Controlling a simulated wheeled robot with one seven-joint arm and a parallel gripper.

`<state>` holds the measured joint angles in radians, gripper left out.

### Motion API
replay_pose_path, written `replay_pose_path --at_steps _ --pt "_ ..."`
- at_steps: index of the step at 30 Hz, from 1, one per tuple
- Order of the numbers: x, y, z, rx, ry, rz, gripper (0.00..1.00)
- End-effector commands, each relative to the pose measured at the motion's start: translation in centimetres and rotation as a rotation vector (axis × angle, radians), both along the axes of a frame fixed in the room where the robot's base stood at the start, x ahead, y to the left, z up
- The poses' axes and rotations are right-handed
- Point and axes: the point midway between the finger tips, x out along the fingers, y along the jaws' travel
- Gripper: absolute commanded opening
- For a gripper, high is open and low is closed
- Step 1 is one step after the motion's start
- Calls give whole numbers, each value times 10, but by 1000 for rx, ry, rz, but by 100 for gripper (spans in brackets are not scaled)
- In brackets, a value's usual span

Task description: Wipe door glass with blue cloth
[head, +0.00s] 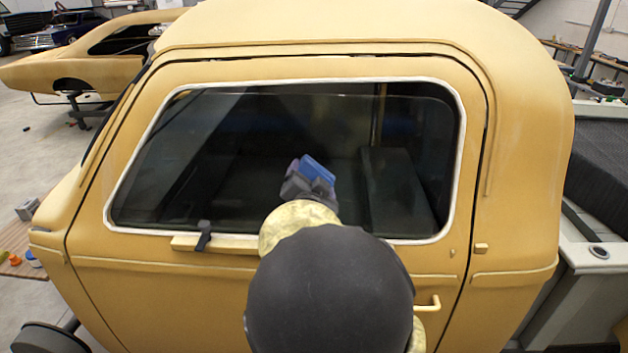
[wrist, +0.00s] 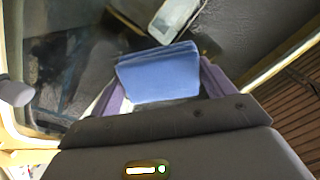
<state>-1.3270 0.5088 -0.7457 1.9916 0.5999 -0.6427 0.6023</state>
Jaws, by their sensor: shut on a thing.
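The door glass (head: 240,150) is a dark window with a pale frame in a yellow vehicle door; it also fills the upper left of the wrist view (wrist: 65,60). My gripper (head: 308,180) is in front of the lower middle of the glass. It is shut on the blue cloth (head: 318,168), which looks like a folded pad. In the wrist view the blue cloth (wrist: 160,75) sits between the purple-edged fingers. I cannot tell whether the cloth touches the glass. My arm hides part of the door below the window.
A black clip-like thing (head: 204,235) stands on the ledge below the window at left. A door handle (head: 428,304) juts out at lower right. Another yellow car shell (head: 70,70) stands at back left. A dark ribbed surface (head: 605,180) is at right.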

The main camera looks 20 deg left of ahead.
Motion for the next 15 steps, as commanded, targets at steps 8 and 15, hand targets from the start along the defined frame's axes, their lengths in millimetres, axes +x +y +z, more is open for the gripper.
replay_pose_path --at_steps 8,15 --pt "4 0 15 1 -1 -1 63" --pt "5 0 16 1 -1 -1 63"
